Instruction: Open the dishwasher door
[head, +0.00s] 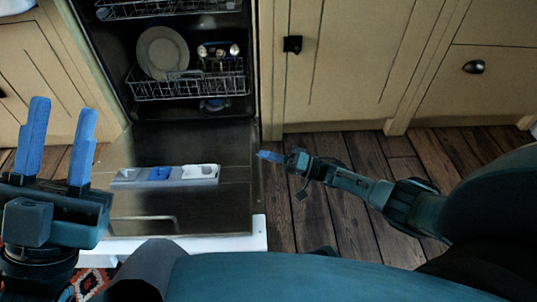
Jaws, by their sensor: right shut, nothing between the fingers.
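The dishwasher door (212,142) is folded down, lying about flat above the floor, with its inner side facing up. A detergent dispenser strip (165,174) with blue and white parts sits on it. The dishwasher's inside is exposed, with a lower rack (190,88) in it. My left gripper (61,133) is at the left, its two blue fingers apart and empty, in front of the door's left side in the picture. My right gripper (262,155) is shut and empty at the door's right edge; I cannot tell whether it touches the door.
A plate (162,52) and some cutlery stand in the lower rack; an upper rack (165,8) is above. Beige cabinets (345,60) flank the dishwasher. Wooden floor (345,225) is open to the right of the door. A patterned rug (90,285) lies at lower left.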

